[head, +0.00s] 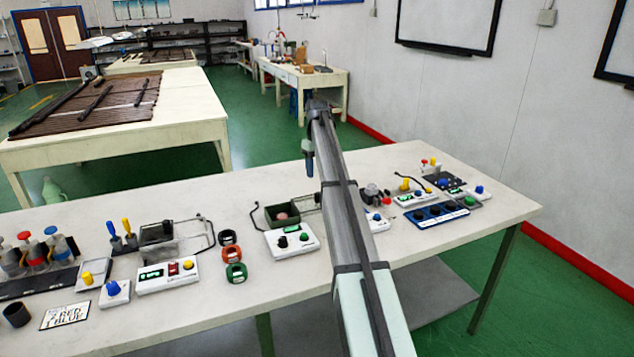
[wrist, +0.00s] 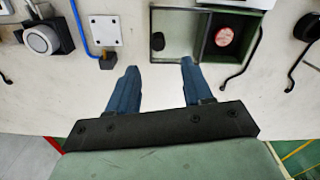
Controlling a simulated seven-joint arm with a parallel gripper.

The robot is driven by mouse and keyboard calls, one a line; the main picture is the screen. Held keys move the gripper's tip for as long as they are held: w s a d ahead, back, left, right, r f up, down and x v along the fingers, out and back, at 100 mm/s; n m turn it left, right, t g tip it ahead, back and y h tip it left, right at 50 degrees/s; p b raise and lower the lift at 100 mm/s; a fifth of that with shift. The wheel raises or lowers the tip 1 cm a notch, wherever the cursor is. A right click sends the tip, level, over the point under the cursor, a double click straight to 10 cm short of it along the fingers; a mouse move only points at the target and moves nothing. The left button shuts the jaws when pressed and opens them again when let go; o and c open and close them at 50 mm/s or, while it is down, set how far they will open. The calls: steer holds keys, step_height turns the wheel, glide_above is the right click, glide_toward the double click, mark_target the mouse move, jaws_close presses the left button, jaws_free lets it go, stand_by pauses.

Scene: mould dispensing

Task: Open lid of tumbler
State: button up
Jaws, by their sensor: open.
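A dark green open box (head: 283,213), which appears to be the tumbler, stands behind a white control unit on the bench. A round pinkish-red piece lies in it. In the wrist view the box (wrist: 205,50) is at the upper right, joined to a lighter green panel (wrist: 172,25) with a black knob (wrist: 158,41). I cannot tell if this panel is the lid. My gripper (head: 309,160) hangs above the bench, behind and right of the box. In the wrist view my gripper (wrist: 160,66) is open and empty, its fingertips just below the panel, seemingly apart from it.
Bent black wires (wrist: 246,62) stand beside the box. Coloured rings (head: 236,272) and another dark box (head: 155,233) are left. More knobbed units (head: 438,213) are right. The bench behind the box is clear.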

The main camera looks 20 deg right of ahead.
steer(key=shift+r, duration=1.7)
